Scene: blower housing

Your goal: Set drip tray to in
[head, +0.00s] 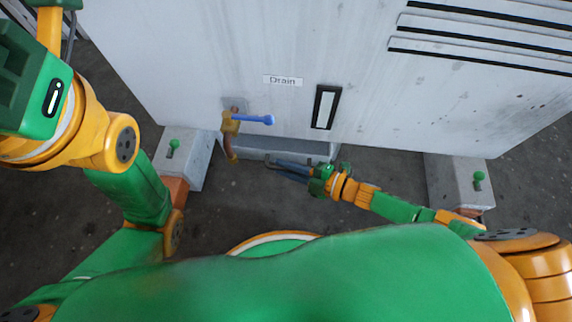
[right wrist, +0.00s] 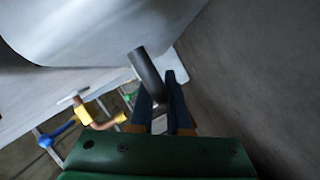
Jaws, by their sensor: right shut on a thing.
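The drip tray (head: 310,147) shows in the head view as a grey piece low at the foot of the housing, below the Drain label. My right gripper (head: 278,168) is in front of it, its blue-grey fingers pointing left. In the right wrist view a dark round bar (right wrist: 146,72), which looks like the tray's handle, runs between the fingers of my right gripper (right wrist: 172,88), which is shut on it. How far the tray sticks out is hard to tell. My left arm comes in from the left, but its gripper is out of view.
A brass drain valve (head: 231,122) with a blue lever (head: 255,119) sits left of the tray, its copper spout pointing down. A sight window (head: 325,107) is above the tray. Grey blocks with green knobs stand left (head: 185,160) and right (head: 460,183).

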